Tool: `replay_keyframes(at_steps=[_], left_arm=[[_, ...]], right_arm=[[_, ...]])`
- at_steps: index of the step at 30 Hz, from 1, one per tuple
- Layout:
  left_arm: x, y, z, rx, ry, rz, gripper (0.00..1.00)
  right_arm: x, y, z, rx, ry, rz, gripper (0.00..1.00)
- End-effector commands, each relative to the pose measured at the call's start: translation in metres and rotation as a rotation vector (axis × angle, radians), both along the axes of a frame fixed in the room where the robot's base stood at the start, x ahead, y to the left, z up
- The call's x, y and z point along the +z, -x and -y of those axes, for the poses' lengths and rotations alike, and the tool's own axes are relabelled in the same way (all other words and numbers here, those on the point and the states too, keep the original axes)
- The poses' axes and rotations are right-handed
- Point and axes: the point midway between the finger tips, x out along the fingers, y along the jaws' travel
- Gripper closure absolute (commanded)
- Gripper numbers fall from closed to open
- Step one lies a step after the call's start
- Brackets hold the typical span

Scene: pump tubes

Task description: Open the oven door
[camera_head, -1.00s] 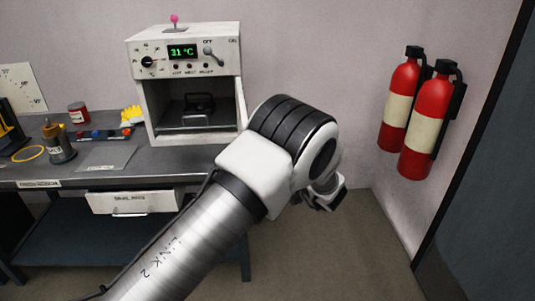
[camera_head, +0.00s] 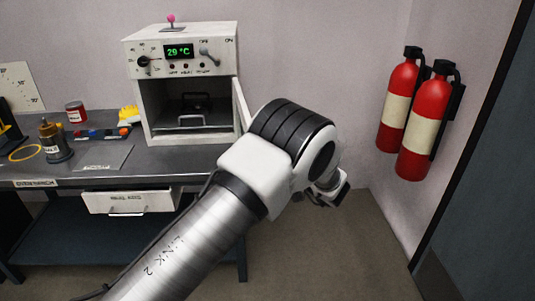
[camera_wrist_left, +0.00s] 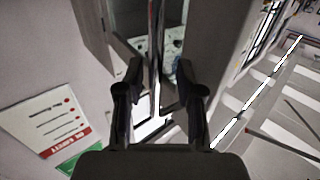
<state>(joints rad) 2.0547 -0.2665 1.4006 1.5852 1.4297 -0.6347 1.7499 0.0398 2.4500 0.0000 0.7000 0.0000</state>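The white oven (camera_head: 136,85) stands on the back bench with its front open and its dark interior showing. Its door (camera_head: 241,104) is swung out at the right side, seen nearly edge-on and partly hidden by my left arm. My left arm crosses the head view, and its elbow hides most of the wrist and the fingers. In the left wrist view my left gripper (camera_wrist_left: 159,75) has its fingers apart, with a thin upright edge or bar between them. I cannot tell whether either finger touches it. My right gripper is not in view.
Two red fire extinguishers (camera_head: 427,125) hang on the right wall. A metal canister (camera_head: 55,143), a yellow ring (camera_head: 26,153) and a red can (camera_head: 76,112) stand left of the oven. A drawer (camera_head: 130,201) under the bench is partly out. The floor at right is clear.

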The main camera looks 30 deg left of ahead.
Motion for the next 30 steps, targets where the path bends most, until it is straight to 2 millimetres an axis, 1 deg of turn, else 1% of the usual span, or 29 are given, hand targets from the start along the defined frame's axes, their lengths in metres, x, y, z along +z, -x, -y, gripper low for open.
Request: replay_keyframes(at_steps=[2, 5, 8, 13, 15, 18, 25, 26, 30], left_arm=[[0.004, 0.0, 0.0, 0.0, 0.0, 0.001, 0.63], [0.018, 0.0, 0.0, 0.0, 0.0, 0.004, 0.63], [0.041, -0.001, 0.0, 0.0, 0.001, 0.005, 0.63], [0.085, -0.001, -0.001, 0.0, -0.008, 0.012, 0.63], [0.097, -0.002, -0.001, 0.0, -0.008, 0.011, 0.63], [0.107, -0.002, -0.001, 0.001, -0.007, 0.01, 0.63], [0.111, -0.002, -0.002, 0.001, -0.008, 0.008, 0.63], [0.054, 0.004, -0.003, 0.01, 0.024, -0.083, 0.63], [0.054, 0.001, 0.002, 0.009, 0.022, -0.082, 0.63]], right_arm=[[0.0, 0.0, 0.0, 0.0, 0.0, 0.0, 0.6], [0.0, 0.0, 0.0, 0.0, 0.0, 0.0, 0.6], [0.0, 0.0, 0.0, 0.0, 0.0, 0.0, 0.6], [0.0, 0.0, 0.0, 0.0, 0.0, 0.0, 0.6], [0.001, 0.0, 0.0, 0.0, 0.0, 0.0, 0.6], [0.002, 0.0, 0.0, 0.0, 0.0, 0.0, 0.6], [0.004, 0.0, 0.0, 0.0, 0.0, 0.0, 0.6], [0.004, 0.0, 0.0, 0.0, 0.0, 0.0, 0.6], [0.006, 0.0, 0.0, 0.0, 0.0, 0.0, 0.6]])
